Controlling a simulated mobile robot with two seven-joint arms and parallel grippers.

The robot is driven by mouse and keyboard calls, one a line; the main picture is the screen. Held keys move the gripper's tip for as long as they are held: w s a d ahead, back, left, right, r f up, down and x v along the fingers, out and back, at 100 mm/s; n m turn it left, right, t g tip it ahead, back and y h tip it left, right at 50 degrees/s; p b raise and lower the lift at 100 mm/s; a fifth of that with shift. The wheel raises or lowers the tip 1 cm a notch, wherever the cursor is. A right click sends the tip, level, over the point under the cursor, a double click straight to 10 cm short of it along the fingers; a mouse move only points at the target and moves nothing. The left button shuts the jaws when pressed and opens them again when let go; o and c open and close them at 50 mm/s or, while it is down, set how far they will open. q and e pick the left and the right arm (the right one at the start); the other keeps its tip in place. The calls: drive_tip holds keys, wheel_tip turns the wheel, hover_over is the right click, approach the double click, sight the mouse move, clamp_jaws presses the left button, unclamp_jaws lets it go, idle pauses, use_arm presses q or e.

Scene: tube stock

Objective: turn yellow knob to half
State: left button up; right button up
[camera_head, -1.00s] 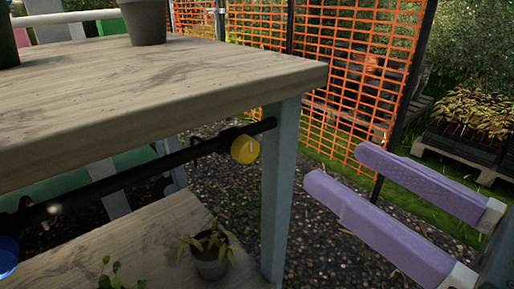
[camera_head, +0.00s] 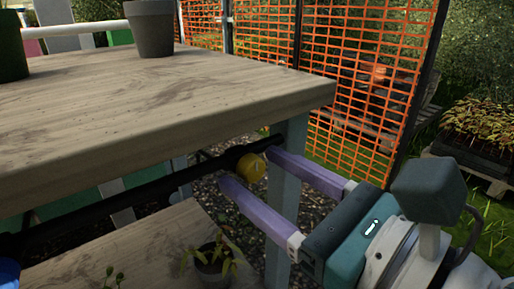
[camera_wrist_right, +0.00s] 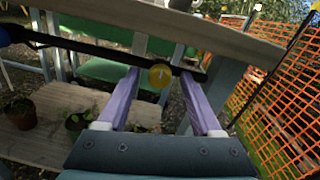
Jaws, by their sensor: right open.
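The yellow knob (camera_head: 251,167) is round and sits on a black pipe (camera_head: 150,194) under the table's edge, close to a table leg. It also shows in the right wrist view (camera_wrist_right: 160,76), with a pale mark on its face. My right gripper (camera_head: 245,166) is open, with its two purple fingers pointing at the knob. In the right wrist view the knob lies between the lines of the two fingertips (camera_wrist_right: 160,70), and I see a gap on both sides. Whether the tips reach level with the knob I cannot tell. My left gripper is not in view.
The wooden table top (camera_head: 180,100) overhangs the pipe. A grey-blue table leg (camera_head: 285,190) stands right beside the knob. A potted plant (camera_head: 210,265) stands on the lower shelf (camera_head: 150,250). A blue knob (camera_head: 8,272) shows at far left. Orange netting (camera_head: 360,80) stands behind.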

clamp_jaws()
idle(0.5)
